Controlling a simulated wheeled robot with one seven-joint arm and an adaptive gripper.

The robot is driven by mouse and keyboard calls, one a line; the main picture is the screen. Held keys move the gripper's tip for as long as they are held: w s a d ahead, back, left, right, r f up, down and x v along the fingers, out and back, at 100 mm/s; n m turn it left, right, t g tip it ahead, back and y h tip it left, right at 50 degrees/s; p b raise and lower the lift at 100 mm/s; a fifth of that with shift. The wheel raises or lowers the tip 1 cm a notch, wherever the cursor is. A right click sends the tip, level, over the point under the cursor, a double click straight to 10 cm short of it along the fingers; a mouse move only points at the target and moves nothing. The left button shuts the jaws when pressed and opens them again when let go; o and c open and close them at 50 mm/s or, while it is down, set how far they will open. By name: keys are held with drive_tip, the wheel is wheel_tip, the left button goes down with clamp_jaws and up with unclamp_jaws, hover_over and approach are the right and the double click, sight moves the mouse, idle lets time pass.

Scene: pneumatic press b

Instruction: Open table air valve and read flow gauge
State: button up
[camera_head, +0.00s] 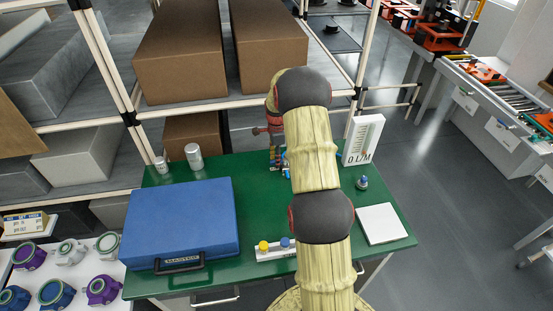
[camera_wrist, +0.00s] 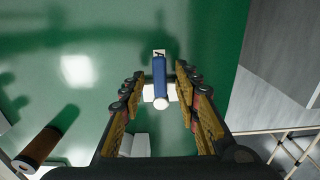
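The green table (camera_head: 165,186) carries a white flow gauge box (camera_head: 362,140), whose display appears to read 0 L/M. A small valve-like fitting with blue and metal parts (camera_head: 273,160) shows beside my arm, partly hidden by it. In the wrist view a part with a blue handle (camera_wrist: 159,70) and white body lies between my gripper's fingers (camera_wrist: 160,88). It seems to be the air valve. The fingers are apart, with green gaps on both sides of the blue handle. In the head view my arm hides most of my gripper.
A blue case (camera_head: 180,220) lies on the left of the table. Two silver cans (camera_head: 194,156) stand behind it. A button box (camera_head: 270,254) is at the front edge, a white pad (camera_head: 382,222) at right, with a small fitting (camera_head: 362,183) behind. A shelf with boxes (camera_head: 180,45) rises behind.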

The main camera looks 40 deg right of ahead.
drive_tip(key=shift+c, duration=0.5)
clamp_jaws()
